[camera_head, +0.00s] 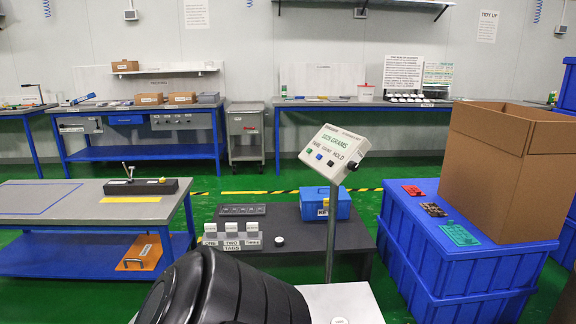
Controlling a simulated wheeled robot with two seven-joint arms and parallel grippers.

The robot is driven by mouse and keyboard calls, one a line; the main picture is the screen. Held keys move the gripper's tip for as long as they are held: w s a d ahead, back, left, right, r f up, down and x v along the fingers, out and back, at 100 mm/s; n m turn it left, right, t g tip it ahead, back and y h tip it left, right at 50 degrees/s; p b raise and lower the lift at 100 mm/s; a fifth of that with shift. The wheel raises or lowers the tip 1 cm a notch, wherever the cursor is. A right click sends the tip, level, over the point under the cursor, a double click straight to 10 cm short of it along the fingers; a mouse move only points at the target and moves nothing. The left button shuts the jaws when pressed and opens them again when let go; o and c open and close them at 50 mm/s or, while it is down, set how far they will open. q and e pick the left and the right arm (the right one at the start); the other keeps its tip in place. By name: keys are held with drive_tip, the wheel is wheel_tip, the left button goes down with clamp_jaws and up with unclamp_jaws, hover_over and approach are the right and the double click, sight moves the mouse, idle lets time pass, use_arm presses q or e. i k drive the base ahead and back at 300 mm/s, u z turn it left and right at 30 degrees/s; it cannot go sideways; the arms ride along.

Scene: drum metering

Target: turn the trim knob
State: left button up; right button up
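A scale display head (334,152) stands on a grey post (332,236) right of centre. Its sloped face reads what looks like "1025 GRAMS", with a green, a blue and a dark control (330,163) under printed words. A round dark knob-like part (353,165) sits at its lower right. A small round black-and-white piece (278,241) is on the low dark table. No part in view is labelled as the trim knob, so I cannot tell which it is. A large black ribbed drum (222,292) lies tilted at the bottom, beside the post. Neither gripper shows.
Blue crates (450,255) carry a tall open cardboard box (508,170) and red, dark and green flat pieces on the right. The low dark table (348,232) holds a blue box (325,203) and white tag blocks. A grey workbench (80,201) stands left. Green floor is open behind.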

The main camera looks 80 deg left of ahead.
sight(354, 167)
drive_tip(key=u, duration=0.2)
drive_tip(key=i, duration=2.95)
drive_tip(key=u, duration=2.55)
drive_tip(key=i, duration=0.85)
drive_tip(key=u, duration=0.35)
